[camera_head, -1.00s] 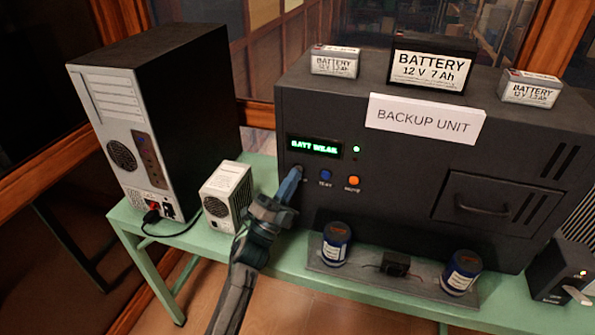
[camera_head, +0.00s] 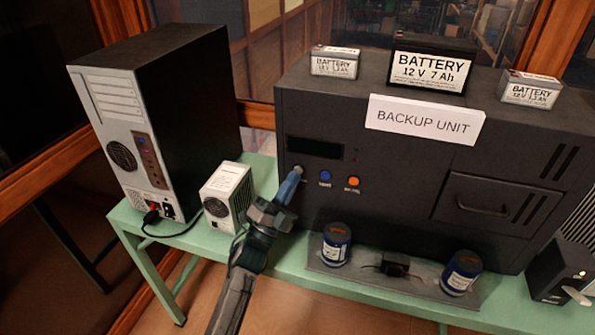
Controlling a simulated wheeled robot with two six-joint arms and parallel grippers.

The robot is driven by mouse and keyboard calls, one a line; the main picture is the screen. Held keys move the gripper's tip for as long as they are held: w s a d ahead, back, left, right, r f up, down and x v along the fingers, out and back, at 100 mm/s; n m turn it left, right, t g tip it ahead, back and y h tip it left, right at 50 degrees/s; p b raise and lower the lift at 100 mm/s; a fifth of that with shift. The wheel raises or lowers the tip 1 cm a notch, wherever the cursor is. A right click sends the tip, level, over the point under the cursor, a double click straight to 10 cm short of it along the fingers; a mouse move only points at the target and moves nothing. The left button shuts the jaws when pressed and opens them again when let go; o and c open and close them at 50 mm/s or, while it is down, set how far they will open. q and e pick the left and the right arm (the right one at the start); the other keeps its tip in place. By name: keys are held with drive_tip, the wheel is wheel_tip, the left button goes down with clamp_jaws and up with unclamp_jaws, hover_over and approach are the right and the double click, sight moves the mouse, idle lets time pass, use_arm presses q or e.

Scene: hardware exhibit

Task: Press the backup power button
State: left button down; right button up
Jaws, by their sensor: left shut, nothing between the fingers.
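The dark grey backup unit (camera_head: 390,165) stands on the green table, with a white "BACKUP UNIT" sign on its upper front. Its display (camera_head: 314,147) is dark, and the small lamp beside it is unlit. Below the display are a blue button (camera_head: 325,175), an orange button (camera_head: 353,181) and, to their left, a pale button (camera_head: 299,169). My left gripper (camera_head: 295,174) is shut and empty, its blue fingertips at the pale button and partly covering it. I cannot tell whether they touch. My right gripper is not in view.
A computer tower (camera_head: 185,110) and a small white power supply (camera_head: 228,195) stand left of the unit. Two blue capacitors (camera_head: 337,243) sit on a plate in front. Three batteries (camera_head: 432,70) stand on top. A small black box (camera_head: 556,272) is at right.

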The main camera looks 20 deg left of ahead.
use_arm(q)
drive_tip(key=s+p, duration=0.1)
drive_tip(key=s, duration=0.5)
idle(0.3)
drive_tip(key=shift+a, duration=0.1)
idle(0.3)
